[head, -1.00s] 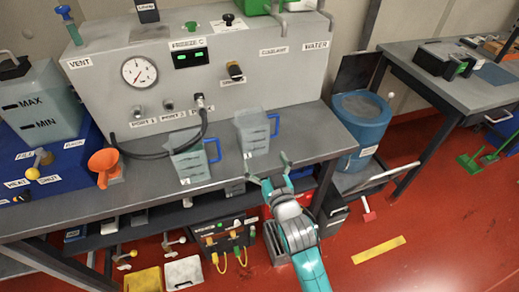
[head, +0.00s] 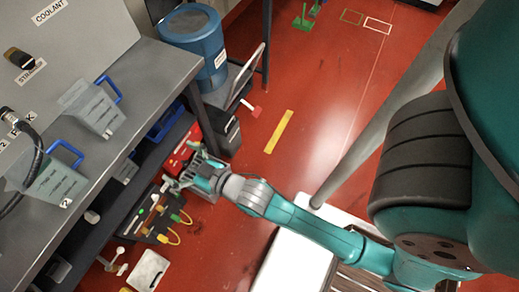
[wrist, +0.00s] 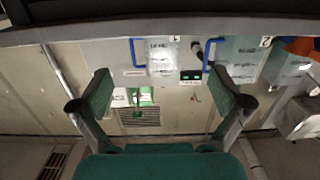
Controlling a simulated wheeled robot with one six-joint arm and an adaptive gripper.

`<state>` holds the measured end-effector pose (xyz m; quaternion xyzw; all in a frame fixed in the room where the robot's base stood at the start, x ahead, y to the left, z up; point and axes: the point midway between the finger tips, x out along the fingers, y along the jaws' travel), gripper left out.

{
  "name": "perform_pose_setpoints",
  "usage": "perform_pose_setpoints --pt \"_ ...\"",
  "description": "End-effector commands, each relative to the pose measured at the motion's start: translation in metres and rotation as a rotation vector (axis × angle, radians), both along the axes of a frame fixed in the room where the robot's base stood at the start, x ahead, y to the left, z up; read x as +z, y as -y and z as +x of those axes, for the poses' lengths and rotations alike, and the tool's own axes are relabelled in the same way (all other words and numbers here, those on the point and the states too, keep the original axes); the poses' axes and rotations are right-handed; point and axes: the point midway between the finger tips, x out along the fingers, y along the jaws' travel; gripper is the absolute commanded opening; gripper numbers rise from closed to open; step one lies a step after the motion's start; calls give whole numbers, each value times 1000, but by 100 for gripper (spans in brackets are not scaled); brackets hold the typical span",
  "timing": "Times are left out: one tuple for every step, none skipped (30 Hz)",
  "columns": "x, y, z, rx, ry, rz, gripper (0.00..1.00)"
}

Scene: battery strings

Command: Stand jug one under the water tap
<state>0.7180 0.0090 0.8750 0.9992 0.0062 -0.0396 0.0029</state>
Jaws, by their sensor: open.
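Jug one (head: 92,106) is a clear grey jug with a blue handle, standing on the steel bench, the farther right of two jugs. In the wrist view jug one (wrist: 161,62) appears upside down, label 1 at the bench edge, beyond my finger gap. My gripper (head: 181,168) is open and empty, to the right of the bench front edge in the head view. Its two green finger pads (wrist: 163,90) stand wide apart in the wrist view. Jug two (head: 55,182) stands on the bench to the left of jug one. I cannot make out the water tap in the current views.
A black hose (head: 36,160) hangs by jug two. A blue drum (head: 197,37) stands past the bench end, beside a cart. Below the bench is a shelf with boxes and a cabled unit (head: 160,212). Red floor (head: 320,110) to the right is open.

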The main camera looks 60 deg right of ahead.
Motion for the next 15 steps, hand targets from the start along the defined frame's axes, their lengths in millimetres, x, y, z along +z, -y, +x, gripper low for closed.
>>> perform_pose_setpoints --pt "-9 1 -23 0 -20 0 100" --pt "-12 2 -34 1 -27 -1 100" --pt "-16 2 -49 1 -35 -1 100" --pt "-18 3 -61 2 -42 -1 100" --pt "-21 3 -72 2 -50 -2 100" --pt "-23 3 -87 2 -58 -3 100" --pt "-24 4 -98 3 -64 -2 100" --pt "-25 4 -109 3 -71 -1 100" --pt "-26 4 -124 2 -80 0 100" --pt "-26 5 -135 2 -87 0 100" --pt "-26 5 -145 2 -93 1 100" --pt "-26 5 -160 1 -104 1 100" --pt "-25 6 -170 1 -109 1 100" --pt "-23 6 -180 0 -116 1 100" --pt "-22 6 -194 0 -125 0 100"
